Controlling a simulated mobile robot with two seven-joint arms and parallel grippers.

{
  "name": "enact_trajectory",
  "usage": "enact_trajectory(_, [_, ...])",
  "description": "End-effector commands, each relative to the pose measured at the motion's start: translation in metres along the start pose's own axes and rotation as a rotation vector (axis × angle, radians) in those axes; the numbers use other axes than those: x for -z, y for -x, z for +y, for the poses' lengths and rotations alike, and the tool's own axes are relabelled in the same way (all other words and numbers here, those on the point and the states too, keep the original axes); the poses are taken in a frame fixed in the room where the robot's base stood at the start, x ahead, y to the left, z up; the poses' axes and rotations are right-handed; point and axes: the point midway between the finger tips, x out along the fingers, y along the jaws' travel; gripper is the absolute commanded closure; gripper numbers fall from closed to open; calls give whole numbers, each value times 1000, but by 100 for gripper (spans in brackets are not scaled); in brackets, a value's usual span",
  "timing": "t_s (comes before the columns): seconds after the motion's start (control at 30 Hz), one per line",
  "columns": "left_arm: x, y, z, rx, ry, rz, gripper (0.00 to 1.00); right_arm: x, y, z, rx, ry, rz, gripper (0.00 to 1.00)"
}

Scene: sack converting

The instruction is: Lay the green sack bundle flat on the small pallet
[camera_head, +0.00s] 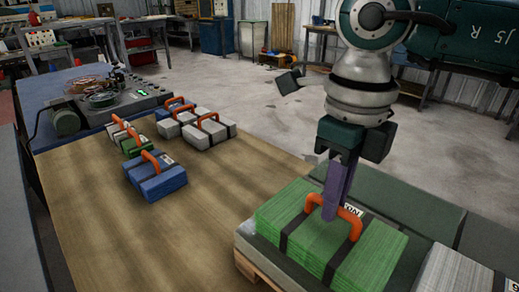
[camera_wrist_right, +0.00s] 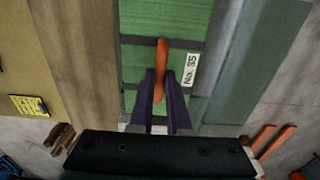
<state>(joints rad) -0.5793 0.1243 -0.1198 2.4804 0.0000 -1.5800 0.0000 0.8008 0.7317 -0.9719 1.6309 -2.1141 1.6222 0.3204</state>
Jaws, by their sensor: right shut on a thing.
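A large green sack bundle (camera_head: 325,235) with dark straps, a white label and an orange handle (camera_head: 352,222) is at the lower right in the head view. It lies level over the small pallet (camera_head: 245,268), whose wooden edge shows at its lower left; I cannot tell whether its underside touches. My right gripper (camera_head: 333,205) points down and is shut on the orange handle. In the right wrist view, the purple fingers (camera_wrist_right: 160,78) close around the handle, with the green bundle (camera_wrist_right: 150,20) and its label beyond. My left gripper is not in view.
A wooden table (camera_head: 115,240) fills the left, with a blue bundle (camera_head: 158,178), a smaller green bundle (camera_head: 138,146) and grey bundles (camera_head: 208,132) on it. A machine (camera_head: 115,97) stands behind them. Another grey bundle (camera_head: 455,272) lies at the lower right. The table's front is clear.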

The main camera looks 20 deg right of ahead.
Motion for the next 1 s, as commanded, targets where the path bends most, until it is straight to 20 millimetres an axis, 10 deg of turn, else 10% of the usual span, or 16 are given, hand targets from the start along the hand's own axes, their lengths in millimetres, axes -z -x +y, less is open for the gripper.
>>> enact_trajectory(0.13, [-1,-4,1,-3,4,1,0,0,-4,0,0,0,-1,100])
enact_trajectory(0.17, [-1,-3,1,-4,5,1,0,0,-3,0,0,0,0,82])
enact_trajectory(0.4, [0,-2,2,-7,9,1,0,0,-2,0,0,0,0,55])
enact_trajectory(0.77, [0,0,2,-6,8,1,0,-1,5,0,1,0,-2,55])
enact_trajectory(1.0, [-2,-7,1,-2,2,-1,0,-1,52,-1,3,2,-7,55])
